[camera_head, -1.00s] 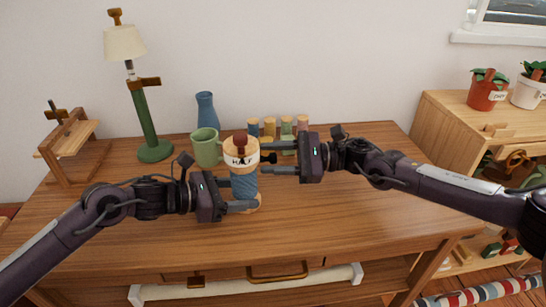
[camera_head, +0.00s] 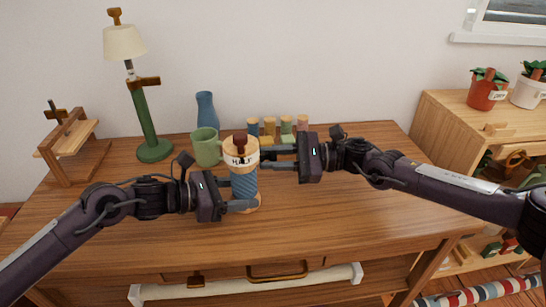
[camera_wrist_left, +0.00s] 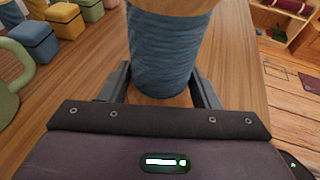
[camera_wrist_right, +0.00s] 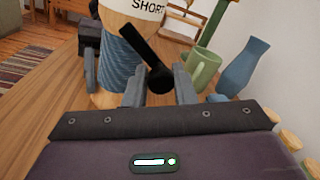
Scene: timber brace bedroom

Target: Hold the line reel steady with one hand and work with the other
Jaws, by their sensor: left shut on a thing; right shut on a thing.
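The line reel (camera_head: 244,186) stands upright on the table, a wooden spool wound with blue line. Its pale upper band reads "HALF" in the head view and "SHORT" in the right wrist view; a dark red-brown piece (camera_head: 239,143) stands at its top. My left gripper (camera_head: 243,205) is shut around the blue winding, which also shows between its fingers in the left wrist view (camera_wrist_left: 163,55). My right gripper (camera_head: 266,158) is at the reel's upper right side, shut on a black round-ended lever (camera_wrist_right: 158,79). The fingers partly hide where it is gripped.
A green mug (camera_head: 207,148) stands close behind the reel, with a blue vase (camera_head: 206,112) and several small coloured jars (camera_head: 270,127) further back. A green lamp (camera_head: 147,120) and a wooden stand (camera_head: 72,148) are at left. The table's front and right are clear.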

